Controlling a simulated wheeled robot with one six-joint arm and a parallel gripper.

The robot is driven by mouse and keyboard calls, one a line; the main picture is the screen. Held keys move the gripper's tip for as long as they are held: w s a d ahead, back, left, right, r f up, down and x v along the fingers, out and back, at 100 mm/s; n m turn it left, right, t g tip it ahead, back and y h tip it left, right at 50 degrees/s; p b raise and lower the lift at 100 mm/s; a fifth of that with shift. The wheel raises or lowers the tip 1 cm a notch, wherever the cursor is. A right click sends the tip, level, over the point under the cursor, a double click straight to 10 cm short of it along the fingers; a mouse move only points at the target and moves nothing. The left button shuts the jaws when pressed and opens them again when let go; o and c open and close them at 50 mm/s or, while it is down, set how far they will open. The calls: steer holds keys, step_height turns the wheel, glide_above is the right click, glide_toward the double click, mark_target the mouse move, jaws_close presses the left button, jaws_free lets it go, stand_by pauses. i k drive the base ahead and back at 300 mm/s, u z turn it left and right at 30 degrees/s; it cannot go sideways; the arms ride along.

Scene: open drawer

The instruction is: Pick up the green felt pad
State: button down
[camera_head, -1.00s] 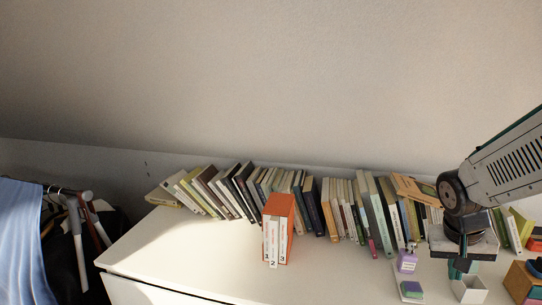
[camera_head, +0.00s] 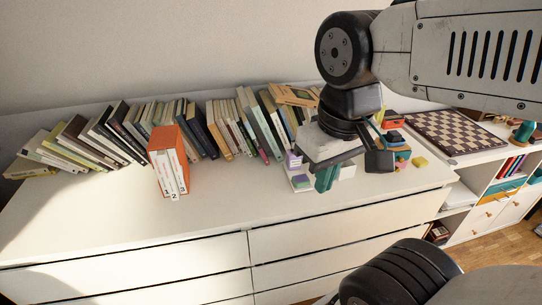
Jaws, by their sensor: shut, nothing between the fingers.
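My gripper (camera_head: 326,179) hangs over the right part of the white dresser top, with its teal fingers shut and empty. I cannot clearly make out a green felt pad. A small block with a purple top and green side (camera_head: 301,181) lies just left of my fingers, apart from them in the picture. My gripper and arm hide part of the dresser top behind them.
An orange box of white numbered books (camera_head: 170,170) stands left of the gripper on the dresser (camera_head: 240,204). A purple-labelled bottle (camera_head: 293,160) stands before the book row. A yellow piece (camera_head: 420,161) and a chessboard (camera_head: 455,132) are right. The dresser's front middle is clear.

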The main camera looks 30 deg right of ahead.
mark_target(303, 178)
steer(key=z, duration=3.3)
steer(key=k, duration=1.9)
steer(key=u, duration=1.5)
steer(key=i, duration=0.5)
steer(key=u, duration=0.05)
